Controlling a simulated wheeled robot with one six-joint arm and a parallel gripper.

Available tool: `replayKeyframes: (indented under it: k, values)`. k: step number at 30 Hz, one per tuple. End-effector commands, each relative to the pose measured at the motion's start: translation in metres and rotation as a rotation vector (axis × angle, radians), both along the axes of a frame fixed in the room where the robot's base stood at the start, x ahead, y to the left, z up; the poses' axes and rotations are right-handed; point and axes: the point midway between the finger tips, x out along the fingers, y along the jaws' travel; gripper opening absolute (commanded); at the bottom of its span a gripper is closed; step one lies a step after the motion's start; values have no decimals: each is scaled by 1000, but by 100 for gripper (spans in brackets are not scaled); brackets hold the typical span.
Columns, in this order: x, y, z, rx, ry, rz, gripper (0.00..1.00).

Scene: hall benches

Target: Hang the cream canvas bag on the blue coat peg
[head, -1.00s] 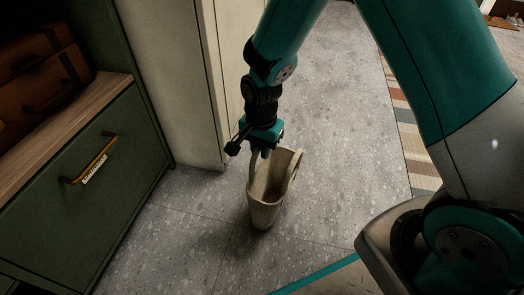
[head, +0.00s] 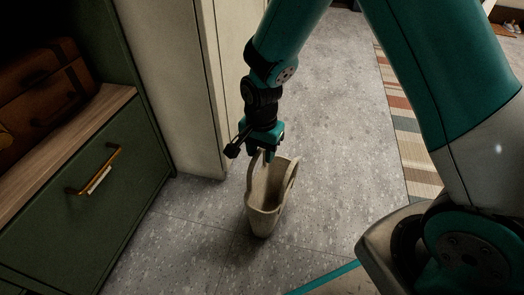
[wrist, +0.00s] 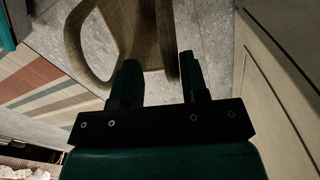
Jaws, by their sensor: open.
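The cream canvas bag (head: 264,205) stands upright on the grey floor in the head view, its top open and its handle loops raised. My gripper (head: 265,153) points down directly above it, at the near-left handle. In the wrist view, the open fingers of my gripper (wrist: 160,68) straddle the bag's near handle strap (wrist: 166,35), with space at the sides. The other handle loops out to the left. The bag (wrist: 118,25) shows only in part there. The blue coat peg is in neither view.
A green drawer unit (head: 75,215) with a brass handle stands at left, brown suitcases (head: 40,85) on its shelf. A cream cabinet (head: 180,80) stands close left of my gripper. A striped rug (head: 400,125) lies at right. Floor around the bag is clear.

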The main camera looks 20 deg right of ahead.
Motion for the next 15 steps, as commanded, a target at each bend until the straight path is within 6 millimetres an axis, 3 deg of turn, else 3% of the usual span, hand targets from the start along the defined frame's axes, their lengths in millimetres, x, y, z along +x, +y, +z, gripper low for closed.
replayKeyframes:
  k: [1, 9, 15]
  values:
    - [-1, 1, 19, 0, 0, 0, 40]
    - [-1, 2, 85, 0, -4, 0, 40]
    - [-1, 1, 122, 1, -2, 0, 40]
